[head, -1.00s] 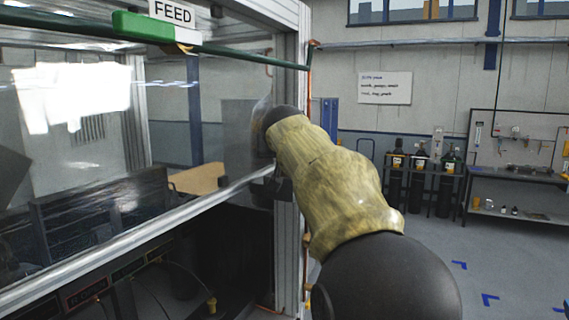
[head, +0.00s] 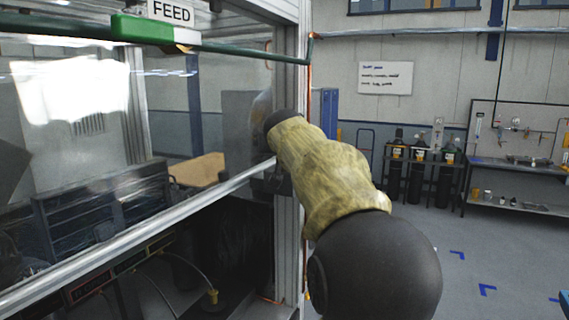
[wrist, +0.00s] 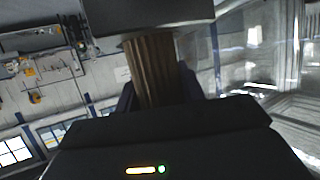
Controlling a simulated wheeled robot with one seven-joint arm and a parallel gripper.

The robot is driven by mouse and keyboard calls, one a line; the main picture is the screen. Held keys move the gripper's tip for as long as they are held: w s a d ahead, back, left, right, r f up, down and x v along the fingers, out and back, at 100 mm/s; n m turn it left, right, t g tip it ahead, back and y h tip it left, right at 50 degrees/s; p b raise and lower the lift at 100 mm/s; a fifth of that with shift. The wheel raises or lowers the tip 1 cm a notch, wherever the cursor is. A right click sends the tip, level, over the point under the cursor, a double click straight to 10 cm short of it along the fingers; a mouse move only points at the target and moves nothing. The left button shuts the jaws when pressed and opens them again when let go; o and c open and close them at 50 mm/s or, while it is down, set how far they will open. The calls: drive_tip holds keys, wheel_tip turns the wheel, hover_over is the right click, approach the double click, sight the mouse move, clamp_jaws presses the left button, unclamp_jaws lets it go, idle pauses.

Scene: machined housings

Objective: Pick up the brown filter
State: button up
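The brown filter (wrist: 153,68) shows in the wrist view as a pleated brown column. A wide black block (wrist: 148,14) covers its far end. My gripper (wrist: 158,92) has dark fingers on both sides of the filter, close against it, and appears shut on it. The near end of the filter is hidden behind the black gripper body. Walls and equipment show behind it, with no support visible under it. In the head view my arm, in a yellowish sleeve, hides the gripper and filter.
A glazed enclosure with a metal frame post (head: 290,220) and a green rail (head: 235,52) labelled FEED (head: 170,12) stands close at left. Gas cylinders (head: 420,170) and a workbench (head: 515,175) are farther right. Open floor (head: 475,265) lies at right.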

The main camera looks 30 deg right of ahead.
drive_tip(key=shift+r, duration=0.1)
drive_tip(key=shift+c, duration=0.3)
wheel_tip(320, 180, up, 10)
drive_tip(key=shift+f+p, duration=0.1)
drive_tip(key=shift+p, duration=0.2)
idle(0.8)
